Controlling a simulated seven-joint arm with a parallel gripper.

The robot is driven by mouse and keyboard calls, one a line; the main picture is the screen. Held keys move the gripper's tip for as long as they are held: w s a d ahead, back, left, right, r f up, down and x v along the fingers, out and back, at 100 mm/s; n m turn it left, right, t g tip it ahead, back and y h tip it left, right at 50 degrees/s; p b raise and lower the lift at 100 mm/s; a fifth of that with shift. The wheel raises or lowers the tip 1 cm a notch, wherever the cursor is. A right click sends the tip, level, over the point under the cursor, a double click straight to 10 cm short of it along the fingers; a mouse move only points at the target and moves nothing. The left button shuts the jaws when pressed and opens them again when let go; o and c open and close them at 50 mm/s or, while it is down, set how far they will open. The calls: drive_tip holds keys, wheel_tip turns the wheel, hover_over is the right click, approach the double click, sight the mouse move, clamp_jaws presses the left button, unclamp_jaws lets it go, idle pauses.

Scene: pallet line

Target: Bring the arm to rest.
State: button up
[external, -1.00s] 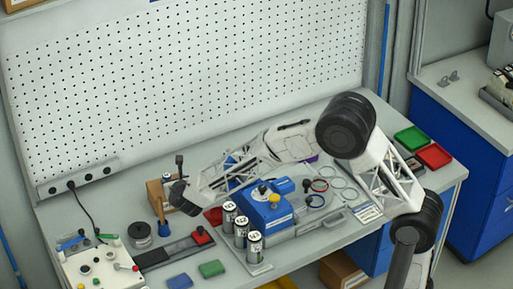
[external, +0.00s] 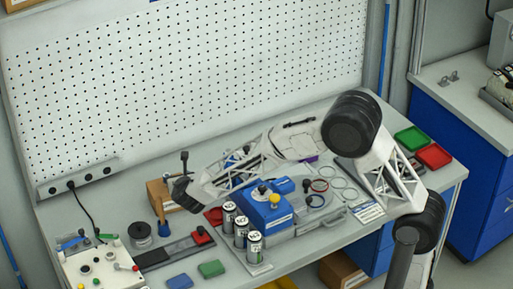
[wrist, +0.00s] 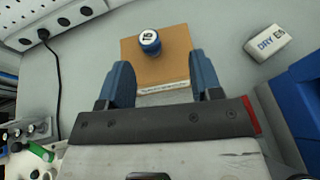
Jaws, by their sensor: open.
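My gripper (wrist: 160,62) is open and empty in the wrist view, its two blue fingers well apart. Beyond the fingertips is a brown cardboard box (wrist: 175,62) with a small blue, white-topped cylinder (wrist: 150,42) on it. In the external view the box (external: 155,190) is at the back left of the bench, partly hidden by my gripper (external: 166,212). My arm reaches over the bench from the right. Whether a finger touches the box cannot be told.
A blue unit (external: 268,212) and several white cans (external: 241,230) stand right of my gripper. A white block marked DRY (wrist: 268,43) lies right of the box. A control panel (external: 100,266) is at the front left. The pegboard (external: 190,90) rises behind.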

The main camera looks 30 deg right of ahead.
drive_tip(key=s+d+r+m+g+h, duration=0.2)
drive_tip(key=s+d+r+m+h, duration=0.2)
drive_tip(key=d+r+m, duration=0.55)
drive_tip(key=s+d+r+m+g+h, duration=0.2)
drive_tip(key=s+d+r+g+h, duration=0.3)
drive_tip(key=d, duration=1)
drive_tip(key=s+d+r+m+g+y, duration=0.25)
drive_tip(key=s+d+m, duration=0.55)
drive_tip(key=s+d, duration=0.4)
drive_tip(key=s+d+f+m+y, duration=0.1)
drive_tip(key=s+f+m+y, duration=0.1)
drive_tip(key=s, duration=0.6)
drive_tip(key=s+d+f+m+g+y, duration=0.1)
drive_tip(key=s+f+m+y, duration=0.2)
drive_tip(key=s+m, duration=0.4)
drive_tip(key=s+d+f+m+y, duration=0.1)
drive_tip(key=s+m+y, duration=0.3)
drive_tip(key=s, duration=0.6)
drive_tip(key=shift+d+f+m, duration=0.15)
drive_tip(key=shift+f+m, duration=0.5)
